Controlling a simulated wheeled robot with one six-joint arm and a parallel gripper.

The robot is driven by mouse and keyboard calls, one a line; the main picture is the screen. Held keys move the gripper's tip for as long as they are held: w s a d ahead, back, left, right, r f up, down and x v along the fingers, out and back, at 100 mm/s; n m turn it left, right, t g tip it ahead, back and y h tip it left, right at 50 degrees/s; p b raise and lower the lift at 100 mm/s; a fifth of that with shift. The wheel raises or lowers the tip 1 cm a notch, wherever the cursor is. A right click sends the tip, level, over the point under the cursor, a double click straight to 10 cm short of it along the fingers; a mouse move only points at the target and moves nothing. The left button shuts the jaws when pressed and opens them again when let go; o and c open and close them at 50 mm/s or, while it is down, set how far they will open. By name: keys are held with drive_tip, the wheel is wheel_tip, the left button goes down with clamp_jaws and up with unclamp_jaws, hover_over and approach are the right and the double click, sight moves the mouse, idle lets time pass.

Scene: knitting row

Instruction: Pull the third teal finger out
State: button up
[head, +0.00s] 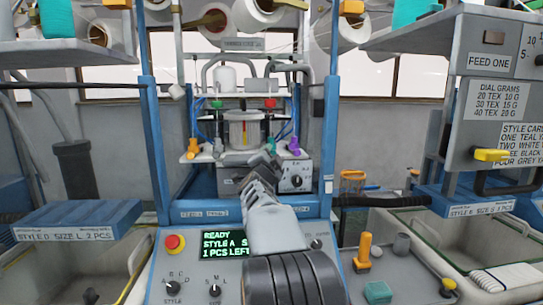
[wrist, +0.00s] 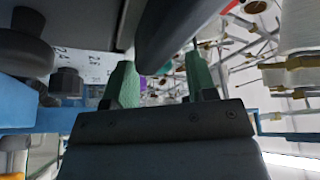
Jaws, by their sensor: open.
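My gripper (wrist: 160,82) is open in the wrist view, its two green fingers apart with nothing clearly held between them. A dark rounded part (wrist: 172,38) hangs close in front of the fingers. In the head view my arm reaches up to the knitting machine's centre, and the gripper end is small and partly hidden there. The machine's round glass-like cylinder (head: 243,130) stands behind it, with an orange-yellow piece (head: 192,148) on the left and a purple piece (head: 293,145) on the right. I cannot make out a row of teal fingers in either view.
A grey dial box (head: 296,178) sits just right of my gripper. Blue posts (head: 155,150) flank the machine. The control panel screen (head: 224,245) reads READY, STYLE A. Teal cones (head: 410,12) stand on the upper shelves. Bins (head: 60,265) flank the panel.

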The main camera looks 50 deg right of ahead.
drive_tip(key=shift+w+d, duration=0.15)
drive_tip(key=shift+d, duration=0.1)
clamp_jaws()
idle(0.4)
